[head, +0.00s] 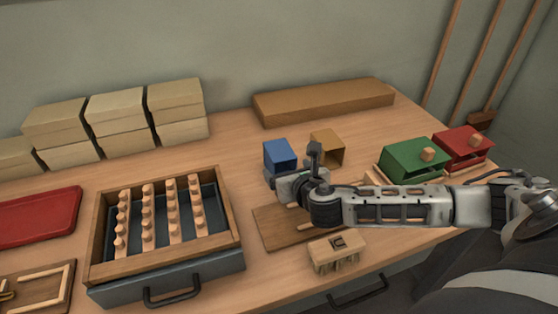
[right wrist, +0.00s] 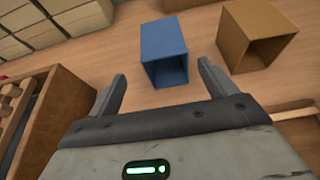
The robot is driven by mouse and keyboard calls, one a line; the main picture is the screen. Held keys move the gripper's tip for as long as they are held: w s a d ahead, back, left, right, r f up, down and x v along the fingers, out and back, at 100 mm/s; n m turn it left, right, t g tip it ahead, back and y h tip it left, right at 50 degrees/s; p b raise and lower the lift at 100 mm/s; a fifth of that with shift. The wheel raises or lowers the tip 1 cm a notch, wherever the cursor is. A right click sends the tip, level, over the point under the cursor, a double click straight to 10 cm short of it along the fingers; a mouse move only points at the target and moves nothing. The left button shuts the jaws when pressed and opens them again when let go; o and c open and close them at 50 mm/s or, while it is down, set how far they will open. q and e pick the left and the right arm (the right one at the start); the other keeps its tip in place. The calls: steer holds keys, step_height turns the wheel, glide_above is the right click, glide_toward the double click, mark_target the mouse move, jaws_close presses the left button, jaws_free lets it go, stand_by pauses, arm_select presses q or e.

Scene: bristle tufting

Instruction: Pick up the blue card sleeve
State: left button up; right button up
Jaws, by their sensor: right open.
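The blue card sleeve (head: 279,155) stands on the table in the head view, just beyond my right gripper (head: 290,181). In the right wrist view the blue sleeve (right wrist: 164,50) is a hollow box with its open end facing me. My right gripper (right wrist: 160,85) is open, its two fingers apart and pointing toward the sleeve. The sleeve appears ahead of the fingertips, with nothing held between them. My left gripper is not in view.
A brown sleeve (head: 328,147) stands just right of the blue one. A wooden tray of pegs (head: 230,220) is to the left. A brown board (head: 272,238) and brush block (head: 336,252) lie nearer. Green (head: 412,158) and red (head: 461,146) boxes are right.

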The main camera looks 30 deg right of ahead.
mark_target(279, 156)
steer(key=x, duration=0.7)
steer(key=shift+d+f, duration=0.1)
steer(key=shift+d, duration=0.3)
steer(key=c, duration=1)
